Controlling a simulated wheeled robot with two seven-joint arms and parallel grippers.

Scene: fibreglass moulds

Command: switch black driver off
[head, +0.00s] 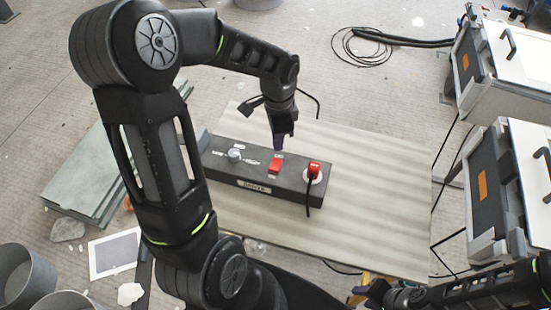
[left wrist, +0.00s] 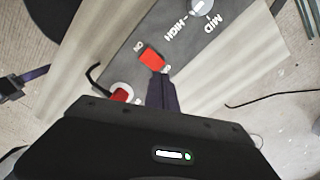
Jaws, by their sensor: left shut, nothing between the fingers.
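The black driver (head: 222,172) is a long dark box with a "DRIVER" label on its front, lying on the table. Its red rocker switch (head: 275,164) sits mid-top; in the left wrist view the switch (left wrist: 151,58) has "ON" beside its far end, and the marking at its near end is mostly hidden by my fingers. My left gripper (head: 278,148) is shut and empty, pointing down at the switch's back end. In the left wrist view its fingertips (left wrist: 160,78) are right by the switch; I cannot tell whether they touch. My right gripper (head: 372,292) is low at the right, its jaws unclear.
A grey knob (head: 235,154) marked with levels is left of the switch. The pale tabletop (head: 375,190) is clear on the right. Cases (head: 490,190) stand further right; grey slabs (head: 85,185) lie left.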

